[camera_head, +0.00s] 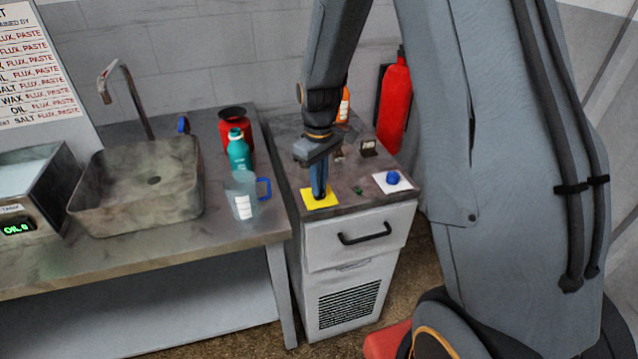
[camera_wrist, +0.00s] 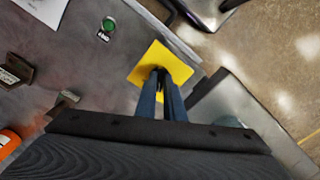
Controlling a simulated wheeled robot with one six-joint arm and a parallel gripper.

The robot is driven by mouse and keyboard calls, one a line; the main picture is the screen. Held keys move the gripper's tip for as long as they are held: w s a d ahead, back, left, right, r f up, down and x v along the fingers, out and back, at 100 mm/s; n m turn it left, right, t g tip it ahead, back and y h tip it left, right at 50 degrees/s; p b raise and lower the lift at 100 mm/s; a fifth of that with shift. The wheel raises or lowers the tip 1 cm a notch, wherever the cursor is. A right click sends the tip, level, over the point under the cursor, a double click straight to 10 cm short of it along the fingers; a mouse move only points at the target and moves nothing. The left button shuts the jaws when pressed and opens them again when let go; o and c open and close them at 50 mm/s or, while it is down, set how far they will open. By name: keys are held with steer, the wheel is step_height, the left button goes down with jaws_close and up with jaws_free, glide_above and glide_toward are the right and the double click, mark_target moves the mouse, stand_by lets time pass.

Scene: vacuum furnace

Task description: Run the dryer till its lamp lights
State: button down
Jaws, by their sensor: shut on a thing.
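My gripper (camera_wrist: 161,74) points down over a yellow square (camera_wrist: 178,64) on the top of the grey cabinet (camera_head: 354,228). The yellow square also shows in the head view (camera_head: 310,203). The fingers are close together around something small and dark at the square's middle; the fingertips hide most of it, and I cannot tell what it is. A small round green thing (camera_wrist: 108,25), perhaps a lamp, sits on the cabinet top beside the square, with a small label by it. It shows dark green in the head view (camera_head: 359,190), and I cannot tell whether it is lit.
A white square with a blue knob (camera_head: 393,178) lies right of my gripper. A small black sign (camera_head: 369,147), an orange bottle (camera_head: 344,106) and a red extinguisher (camera_head: 394,106) stand behind. Left are a jug (camera_head: 243,198), teal bottle (camera_head: 239,153), red container (camera_head: 233,120) and sink (camera_head: 135,195).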

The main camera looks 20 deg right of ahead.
stand_by(0.4)
steer(key=c, duration=1.9)
jaws_free()
steer(key=shift+o, duration=0.2)
steer(key=shift+d+r+b, duration=0.1)
steer(key=shift+r+b, duration=0.9)
steer(key=shift+r, duration=2.95)
steer(key=s+f+m+t, duration=0.1)
steer(key=s+m, duration=0.5)
steer(key=s, duration=1.1)
steer(key=shift+s+f, duration=0.15)
